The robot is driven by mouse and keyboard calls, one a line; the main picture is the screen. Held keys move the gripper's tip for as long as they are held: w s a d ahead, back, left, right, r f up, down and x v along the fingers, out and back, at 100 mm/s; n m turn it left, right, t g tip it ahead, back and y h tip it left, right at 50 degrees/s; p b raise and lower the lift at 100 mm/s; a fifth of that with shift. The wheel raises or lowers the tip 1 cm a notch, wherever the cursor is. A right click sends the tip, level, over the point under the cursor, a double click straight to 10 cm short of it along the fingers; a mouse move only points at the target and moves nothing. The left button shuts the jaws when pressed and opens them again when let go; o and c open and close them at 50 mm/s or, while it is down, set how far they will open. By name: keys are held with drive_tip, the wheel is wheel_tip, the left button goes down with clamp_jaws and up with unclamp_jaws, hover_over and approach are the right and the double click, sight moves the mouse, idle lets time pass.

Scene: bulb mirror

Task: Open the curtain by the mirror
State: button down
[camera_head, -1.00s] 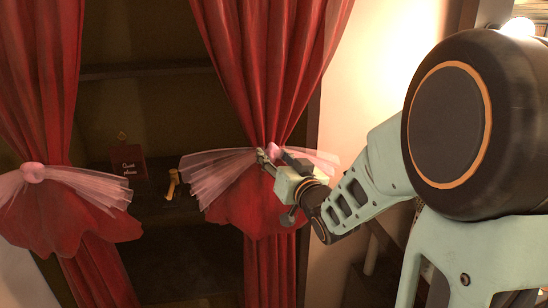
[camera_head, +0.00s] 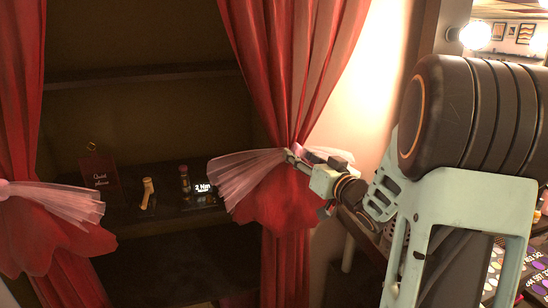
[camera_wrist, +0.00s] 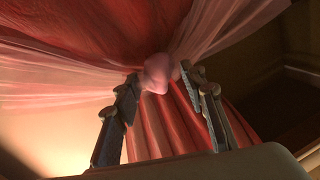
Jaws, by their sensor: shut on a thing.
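The right red curtain (camera_head: 292,60) hangs gathered at a pink bow knot with sheer pink tails (camera_head: 245,180). My gripper (camera_head: 296,153) is at that knot, from the right side. In the wrist view the pink knot (camera_wrist: 157,72) sits between the far ends of the fingers of my gripper (camera_wrist: 160,88), which are shut on it. The left red curtain (camera_head: 22,75) is tied with a similar bow (camera_head: 55,200), at the left edge. The mirror itself I cannot make out for certain; a lit bulb (camera_head: 475,36) shows at the upper right.
Behind the curtains is a dark shelf (camera_head: 165,212) with a small sign (camera_head: 100,174), a yellowish object (camera_head: 148,193), a small bottle (camera_head: 185,180) and a dark item with white lettering (camera_head: 204,194). Colourful makeup palettes (camera_head: 500,270) lie at lower right.

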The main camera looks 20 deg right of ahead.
sight(306, 147)
drive_tip(key=d, duration=0.5)
drive_tip(key=shift+r, duration=0.1)
drive_tip(key=c, duration=1.7)
unclamp_jaws()
drive_tip(key=o, duration=0.5)
drive_tip(key=shift+w, duration=0.15)
drive_tip(key=shift+c, duration=0.2)
drive_tip(key=s+d, duration=0.2)
drive_tip(key=s, duration=1)
drive_tip(key=shift+w, duration=0.15)
